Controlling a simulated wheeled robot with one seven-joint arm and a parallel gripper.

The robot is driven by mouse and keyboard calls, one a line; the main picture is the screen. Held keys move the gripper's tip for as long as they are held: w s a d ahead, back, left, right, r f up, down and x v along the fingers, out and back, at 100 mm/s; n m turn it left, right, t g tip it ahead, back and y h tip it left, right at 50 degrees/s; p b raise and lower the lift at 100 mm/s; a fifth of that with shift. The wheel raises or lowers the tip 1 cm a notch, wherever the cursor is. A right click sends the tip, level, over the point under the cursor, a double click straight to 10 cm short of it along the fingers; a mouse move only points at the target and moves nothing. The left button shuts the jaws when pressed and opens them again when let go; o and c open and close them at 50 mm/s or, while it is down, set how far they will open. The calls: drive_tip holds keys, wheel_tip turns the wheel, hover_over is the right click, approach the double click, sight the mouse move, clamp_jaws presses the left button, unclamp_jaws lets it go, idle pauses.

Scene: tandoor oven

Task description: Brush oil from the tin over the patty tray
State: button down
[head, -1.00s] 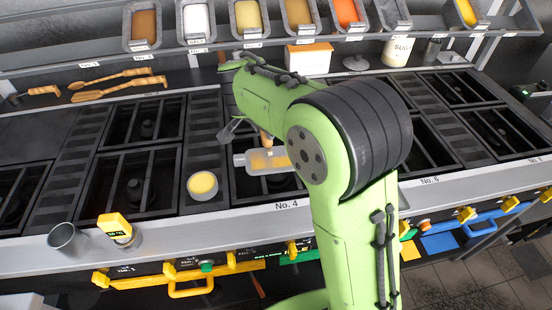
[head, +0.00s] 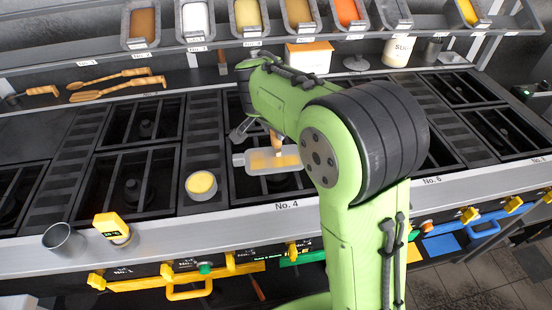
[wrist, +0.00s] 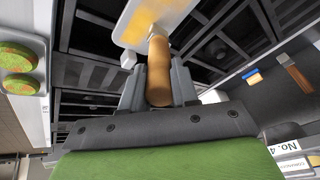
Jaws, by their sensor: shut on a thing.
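My gripper (wrist: 158,88) is shut on the wooden handle of a brush (wrist: 157,62). In the head view the brush (head: 277,142) points down, with its lower end at the pale tray (head: 240,160); I cannot tell whether it touches. This tray, with yellow-orange patches on its surface, lies over the No. 4 grate and also shows at the top of the wrist view (wrist: 138,12). The round tin (head: 202,195) with yellow contents stands left of the tray. My arm hides part of the counter to the right.
Two green-brown round pieces (wrist: 18,70) lie on a pale surface in the wrist view. A metal cup (head: 65,241) and a yellow device (head: 112,228) stand at the front left. Wooden utensils (head: 118,86) lie at the back left. Filled containers (head: 250,18) line the shelf.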

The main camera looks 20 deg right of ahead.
drive_tip(key=shift+f, duration=0.1)
drive_tip(key=a, duration=0.3)
drive_tip(key=a+p, duration=0.1)
drive_tip(key=a, duration=0.1)
drive_tip(key=shift+w, duration=0.25)
idle(0.4)
drive_tip(key=shift+s+d+b, duration=0.2)
drive_tip(key=shift+d+b, duration=0.45)
drive_tip(key=shift+d, duration=1.85)
